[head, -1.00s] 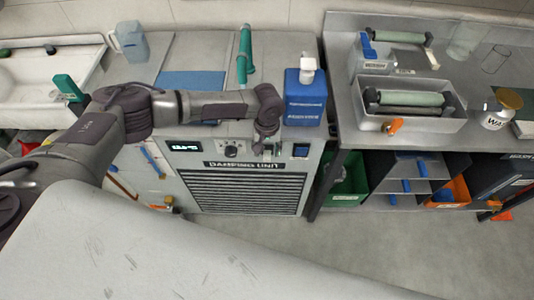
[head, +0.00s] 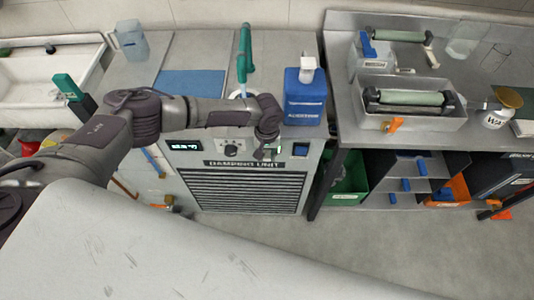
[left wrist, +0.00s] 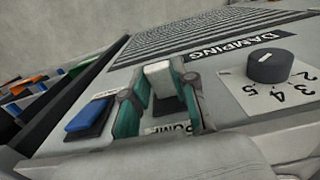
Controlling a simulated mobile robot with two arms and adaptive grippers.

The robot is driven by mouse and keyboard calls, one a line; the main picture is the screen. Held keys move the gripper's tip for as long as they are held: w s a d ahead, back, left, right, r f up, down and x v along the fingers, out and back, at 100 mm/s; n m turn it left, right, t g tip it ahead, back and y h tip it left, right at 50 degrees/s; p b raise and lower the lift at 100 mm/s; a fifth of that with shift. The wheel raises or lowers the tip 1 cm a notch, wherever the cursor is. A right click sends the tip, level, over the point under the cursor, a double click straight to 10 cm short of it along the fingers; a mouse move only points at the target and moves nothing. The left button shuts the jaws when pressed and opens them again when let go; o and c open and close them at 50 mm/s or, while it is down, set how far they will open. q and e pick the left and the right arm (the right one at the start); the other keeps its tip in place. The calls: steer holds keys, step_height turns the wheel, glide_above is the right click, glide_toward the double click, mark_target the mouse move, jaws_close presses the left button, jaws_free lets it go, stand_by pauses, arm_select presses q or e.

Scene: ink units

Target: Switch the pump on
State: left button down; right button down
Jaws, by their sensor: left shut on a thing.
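The damping unit (head: 247,189) is a grey cabinet with a slatted front and a control strip on top. In the left wrist view a white lever (left wrist: 159,74) stands above a partly hidden label (left wrist: 172,129) ending in what reads like "UMP". My left gripper (left wrist: 160,95) has its teal fingers on both sides of this lever and is shut on it. In the head view my left gripper (head: 266,152) is at the control strip, covering most of the lever. My right gripper is not in view.
A black knob (left wrist: 270,65) with a number scale and a blue rocker (left wrist: 91,115) flank the lever. A blue bottle (head: 305,101) stands on the unit's top near its right edge. The bench (head: 344,105) with a roller tray (head: 430,125) is to the right.

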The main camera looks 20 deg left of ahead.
mark_target(267, 152)
arm_select(q)
steer(key=shift+w, duration=0.2)
steer(key=shift+r+g+b, duration=0.25)
steer(key=shift+g+b, duration=0.1)
steer(key=shift+g, duration=0.45)
steer(key=shift+a, duration=0.1)
steer(key=c, duration=0.9)
jaws_free()
steer(key=shift+r, duration=0.1)
steer(key=r, duration=0.4)
steer(key=w+r, duration=0.1)
steer(key=r, duration=0.6)
steer(key=shift+w+a+r, duration=0.2)
steer(key=shift+w+r, duration=0.1)
steer(key=shift+r, duration=0.05)
steer(key=shift+s+f, duration=0.1)
